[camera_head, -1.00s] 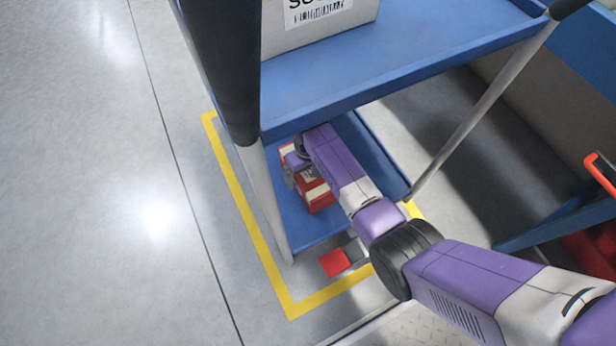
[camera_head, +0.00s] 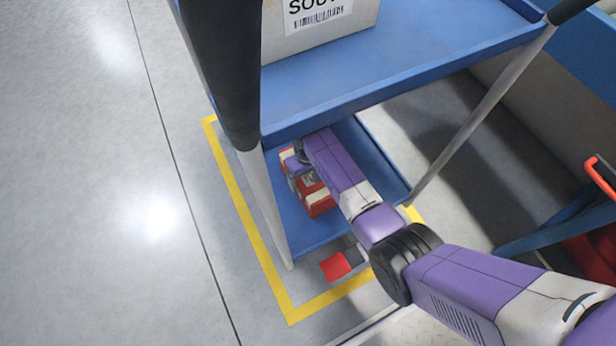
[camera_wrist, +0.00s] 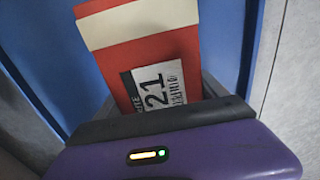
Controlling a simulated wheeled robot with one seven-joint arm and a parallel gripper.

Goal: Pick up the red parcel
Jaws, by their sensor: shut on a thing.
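The red parcel (camera_head: 318,203) is on the lower blue shelf (camera_head: 308,236) of a cart, partly hidden by my arm. It has a cream band across its end and a white label reading 21. In the wrist view the parcel (camera_wrist: 152,54) stands out just beyond my gripper's purple body. My gripper (camera_head: 297,172) is at the parcel, shut on it. Its fingers are mostly hidden in the wrist view. I cannot tell whether the parcel is touching the shelf.
The cart's upper blue shelf (camera_head: 400,70) overhangs the arm and bears a labelled box (camera_head: 320,22). Grey posts (camera_head: 268,205) stand close to my gripper and arm. Yellow tape (camera_head: 243,220) marks the floor around the cart.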

